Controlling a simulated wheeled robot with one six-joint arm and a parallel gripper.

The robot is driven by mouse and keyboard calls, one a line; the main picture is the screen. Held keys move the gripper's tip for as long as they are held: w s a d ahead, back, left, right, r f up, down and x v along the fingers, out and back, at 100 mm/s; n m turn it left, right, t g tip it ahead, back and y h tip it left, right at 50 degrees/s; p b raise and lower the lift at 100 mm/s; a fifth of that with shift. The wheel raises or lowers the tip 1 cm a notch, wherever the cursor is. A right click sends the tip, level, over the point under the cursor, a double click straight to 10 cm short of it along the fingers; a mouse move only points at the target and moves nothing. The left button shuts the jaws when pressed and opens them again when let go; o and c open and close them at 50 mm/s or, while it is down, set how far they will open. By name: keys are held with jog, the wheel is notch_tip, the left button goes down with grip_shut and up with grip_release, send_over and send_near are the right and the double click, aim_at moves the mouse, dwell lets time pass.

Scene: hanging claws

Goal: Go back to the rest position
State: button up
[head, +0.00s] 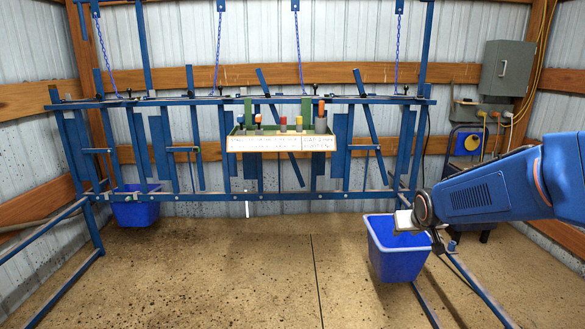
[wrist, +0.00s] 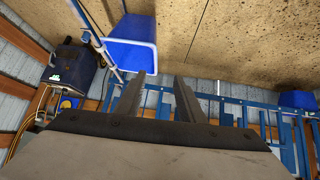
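My gripper (wrist: 165,79) is open in the wrist view, with two dark fingers apart and nothing between them. In the head view my blue arm reaches in from the right. Its wrist end is in front of or above the near blue bin (head: 398,262); the fingers are hard to make out there. The same bin shows in the wrist view (wrist: 131,45), beyond the left fingertip.
A blue metal frame (head: 300,196) spans the back, with hanging chains. Another blue bin (head: 135,210) hangs at left. A grey cabinet (head: 507,67) is at right. The middle floor is clear.

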jog(key=s+a+g, duration=0.2)
jog(key=s, duration=1.6)
jog(key=s+a+g+y, duration=0.1)
jog(key=s+a+g, duration=0.1)
jog(key=s, duration=1.6)
jog(key=shift+s+a, duration=0.15)
jog(key=shift+a, duration=0.7)
